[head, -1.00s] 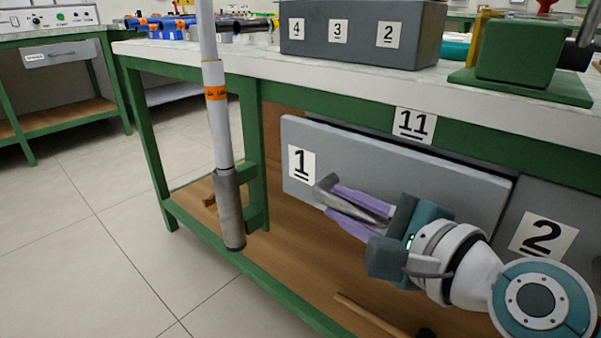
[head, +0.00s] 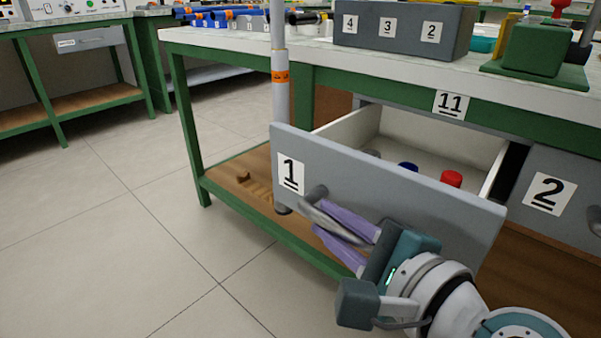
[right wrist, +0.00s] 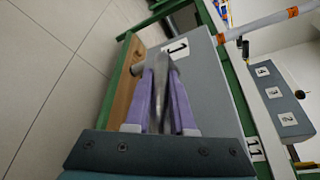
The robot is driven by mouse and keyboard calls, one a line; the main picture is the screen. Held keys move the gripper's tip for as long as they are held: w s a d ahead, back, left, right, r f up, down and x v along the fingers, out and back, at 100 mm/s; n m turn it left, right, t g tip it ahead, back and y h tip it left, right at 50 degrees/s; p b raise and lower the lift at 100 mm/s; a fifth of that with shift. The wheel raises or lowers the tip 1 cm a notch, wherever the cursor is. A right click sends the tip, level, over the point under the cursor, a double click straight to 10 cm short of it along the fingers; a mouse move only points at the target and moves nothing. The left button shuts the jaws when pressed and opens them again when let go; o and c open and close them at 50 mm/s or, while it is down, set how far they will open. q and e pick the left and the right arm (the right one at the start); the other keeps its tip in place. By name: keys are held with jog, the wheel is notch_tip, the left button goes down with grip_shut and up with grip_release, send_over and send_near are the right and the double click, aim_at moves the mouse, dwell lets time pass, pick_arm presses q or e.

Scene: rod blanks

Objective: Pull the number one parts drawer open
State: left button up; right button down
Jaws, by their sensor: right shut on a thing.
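The number one drawer (head: 400,190) has a grey front with a "1" label and stands pulled out from the green workbench. A red item (head: 451,178) and a blue item (head: 408,166) show inside it. My right gripper (head: 325,218) is shut on the drawer's grey bar handle (head: 316,193). In the right wrist view the purple fingers (right wrist: 163,85) close around the handle, in front of the drawer front (right wrist: 205,80). My left gripper is not in view.
The number two drawer (head: 585,205) is at the right. A grey box (head: 405,52) labelled 4, 3, 2 and a green fixture (head: 535,50) stand on the bench top. An upright pole (head: 280,100) shows left of the drawer. Open tiled floor (head: 120,220) lies to the left.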

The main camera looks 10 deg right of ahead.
jog(key=c, duration=0.8)
grip_release()
jog(key=shift+o, duration=0.2)
jog(key=shift+s, duration=0.1)
jog(key=shift+s+d+r, duration=0.1)
jog(key=shift+s+r, duration=0.05)
jog(key=shift+s, duration=0.1)
jog(key=p+v, duration=0.1)
jog(key=v, duration=0.8)
jog(key=shift+p, duration=0.4)
jog(key=shift+s, duration=0.1)
